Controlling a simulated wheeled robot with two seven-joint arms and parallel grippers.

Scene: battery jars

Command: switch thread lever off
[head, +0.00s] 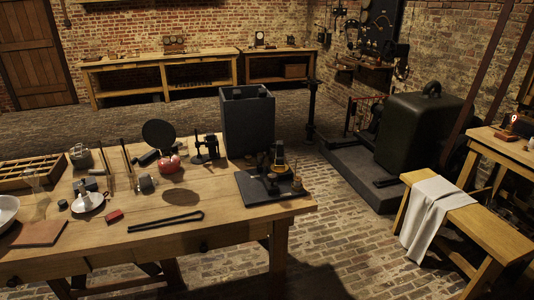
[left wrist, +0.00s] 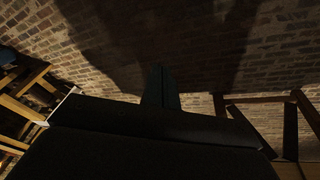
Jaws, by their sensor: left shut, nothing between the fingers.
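I cannot clearly make out a thread lever. A small apparatus with brass parts (head: 278,158) stands on a black base plate (head: 248,193) at the right end of the front workbench; its fine parts are too small to tell apart. My left gripper (left wrist: 160,85) shows in the left wrist view as dark fingers closed together, with nothing held. It points over bare brick, apart from any object. Neither gripper shows in the head view.
The workbench (head: 230,215) holds a dark open-topped box (head: 247,122), a black tong-like tool (head: 165,222) and several small items. A bench (head: 475,222) with a white cloth (head: 433,215) stands at right. A big black cabinet (head: 415,132) stands behind. Brick floor between is clear.

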